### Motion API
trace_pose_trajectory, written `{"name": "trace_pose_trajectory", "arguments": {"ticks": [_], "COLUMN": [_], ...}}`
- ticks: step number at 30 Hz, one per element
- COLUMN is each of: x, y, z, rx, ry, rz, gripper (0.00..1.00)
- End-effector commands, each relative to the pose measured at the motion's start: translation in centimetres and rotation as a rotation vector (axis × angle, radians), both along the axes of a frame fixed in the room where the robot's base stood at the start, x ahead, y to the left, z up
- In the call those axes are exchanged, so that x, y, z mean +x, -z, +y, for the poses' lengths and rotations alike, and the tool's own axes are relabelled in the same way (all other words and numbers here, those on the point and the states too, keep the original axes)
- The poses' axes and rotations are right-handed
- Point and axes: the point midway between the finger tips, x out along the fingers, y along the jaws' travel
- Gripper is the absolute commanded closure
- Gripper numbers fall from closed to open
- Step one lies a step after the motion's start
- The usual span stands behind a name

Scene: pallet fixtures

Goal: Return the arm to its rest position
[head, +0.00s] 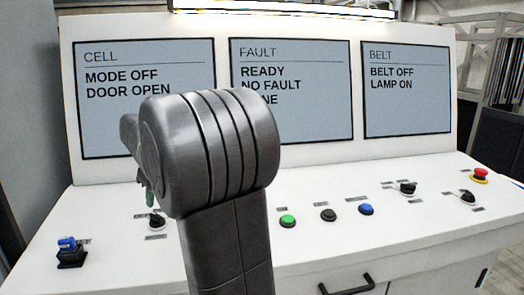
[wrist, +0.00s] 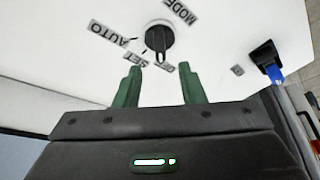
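My arm's grey link (head: 215,150) fills the middle of the head view and hides part of the console. My gripper (wrist: 157,68) shows in the wrist view with two green fingers apart and nothing between them. The black mode knob (wrist: 159,40) lies just beyond the fingertips, among the labels MODE, AUTO and SET and one partly hidden label. It is also in the head view (head: 156,222), left of my arm. A small part of the green fingers shows above it there. Contact with the knob does not show.
A blue-handled switch (head: 70,252) stands at the console's left, near the gripper. Green (head: 288,221), black (head: 328,215) and blue (head: 366,209) buttons, knobs and a red emergency stop (head: 481,174) are to the right. Screens (head: 406,90) stand behind, reading MODE OFF, DOOR OPEN, BELT OFF, LAMP ON.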

Motion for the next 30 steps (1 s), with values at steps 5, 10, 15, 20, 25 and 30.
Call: {"name": "trace_pose_trajectory", "arguments": {"ticks": [5, 10, 15, 20, 25, 30], "x": [0.6, 1.1, 1.3, 1.3, 1.3, 1.3], "y": [3.3, 5.5, 6.3, 6.3, 6.3, 5.8], "z": [1.2, 2.0, 2.3, 2.2, 2.2, 2.1], "rx": [-0.003, -0.002, 0.000, 0.000, 0.000, 0.000], "ry": [-0.001, 0.000, 0.008, 0.020, 0.020, 0.006], "rz": [0.004, 0.002, -0.001, 0.000, 0.000, -0.001], "gripper": [0.64, 0.64, 0.64, 0.64, 0.64, 0.64]}}
